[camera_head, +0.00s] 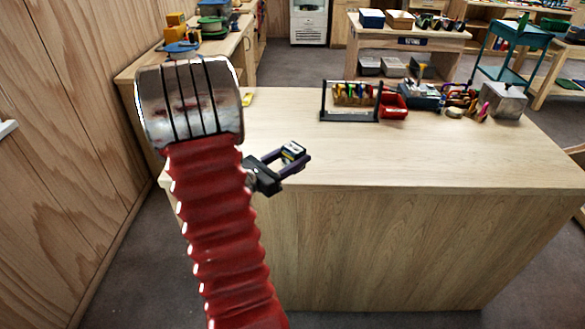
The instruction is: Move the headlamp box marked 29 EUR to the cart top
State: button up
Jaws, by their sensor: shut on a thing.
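My gripper (284,164) is left of the picture's middle, at the near left edge of the wooden counter (450,150). Its purple-edged fingers are shut on a small dark box with a white and yellow face (291,153). The print on the box is too small to read, so I cannot tell its price mark. My red arm hides part of the counter's left end. A teal cart (513,48) stands at the back right, with a green item on its top.
A rack with hanging coloured gear (350,101), a red bin (393,105) and a grey metal box (502,101) stand along the counter's far side. The counter's middle and front are clear. A wooden wall (70,130) is close on the left. A shelf unit (408,45) stands behind.

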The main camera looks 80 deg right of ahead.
jog(key=shift+f, duration=0.1)
jog(key=shift+f, duration=1.95)
jog(key=shift+f, duration=0.1)
jog(key=o, duration=1.1)
jog(key=shift+v, duration=6.05)
jog(key=shift+a, duration=0.1)
